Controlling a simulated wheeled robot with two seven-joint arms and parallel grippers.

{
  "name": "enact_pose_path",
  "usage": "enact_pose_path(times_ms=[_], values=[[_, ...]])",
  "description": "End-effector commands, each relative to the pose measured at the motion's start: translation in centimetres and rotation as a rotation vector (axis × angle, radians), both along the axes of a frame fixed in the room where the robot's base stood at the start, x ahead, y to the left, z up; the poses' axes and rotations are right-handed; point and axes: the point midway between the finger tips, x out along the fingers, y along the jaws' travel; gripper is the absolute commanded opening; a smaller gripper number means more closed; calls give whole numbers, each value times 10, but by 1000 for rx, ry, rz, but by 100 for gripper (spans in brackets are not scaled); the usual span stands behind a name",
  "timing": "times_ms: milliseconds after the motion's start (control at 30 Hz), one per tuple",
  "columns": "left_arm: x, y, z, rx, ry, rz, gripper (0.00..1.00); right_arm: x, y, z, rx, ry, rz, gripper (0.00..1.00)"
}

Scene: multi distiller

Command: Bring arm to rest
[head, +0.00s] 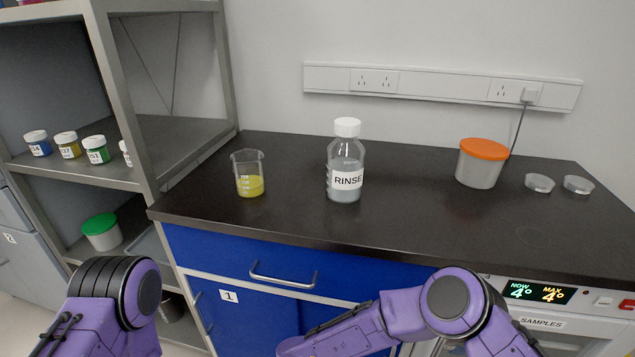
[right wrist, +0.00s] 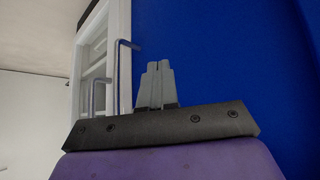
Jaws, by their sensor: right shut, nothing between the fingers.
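My right arm (head: 400,312) shows in the head view, bent in front of the blue cabinet below the counter; its gripper is out of the picture there. In the right wrist view my right gripper (right wrist: 158,72) is shut, its two grey fingers together with nothing between them. It is in front of a blue cabinet surface (right wrist: 220,60), and the distance to it is hard to judge. My left arm (head: 115,305) shows at the lower left of the head view, and its gripper is not in view.
The dark counter (head: 430,215) bears a beaker of yellow liquid (head: 247,174), a RINSE bottle (head: 345,165), an orange-lidded tub (head: 482,163) and two clear dishes (head: 540,183). A drawer handle (head: 283,279) juts out near my right arm. Shelves (head: 180,150) with jars stand at left.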

Motion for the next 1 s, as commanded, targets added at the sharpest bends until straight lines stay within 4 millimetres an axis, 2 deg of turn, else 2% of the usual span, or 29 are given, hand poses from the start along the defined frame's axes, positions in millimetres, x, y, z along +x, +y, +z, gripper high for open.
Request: enact_pose_path(times_ms=[67, 167, 200, 300, 400, 433, 500, 600, 1000], values=[[0, 0, 14, 0, 0, 0, 78, -29, -28, -14, 56, -105, 75, 0], [0, 0, 36, 0, 0, 0, 78, -93, -82, -23, 170, -106, 166, 0], [0, 0, 43, 0, 0, 0, 78, -121, -104, -22, 207, -68, 185, 0], [0, 0, 59, 0, 0, 0, 78, -190, -156, -8, 256, 64, 199, 0], [0, 0, 72, 0, 0, 0, 78, -242, -199, 17, 245, 187, 207, 0], [0, 0, 75, 0, 0, 0, 78, -253, -209, 25, 234, 215, 213, 0], [0, 0, 82, 0, 0, 0, 78, -269, -229, 40, 203, 253, 205, 0], [0, 0, 90, 0, 0, 0, 78, -269, -245, 53, 172, 250, 185, 0], [0, 0, 87, 0, 0, 0, 78, -266, -243, 50, 174, 244, 186, 0]])
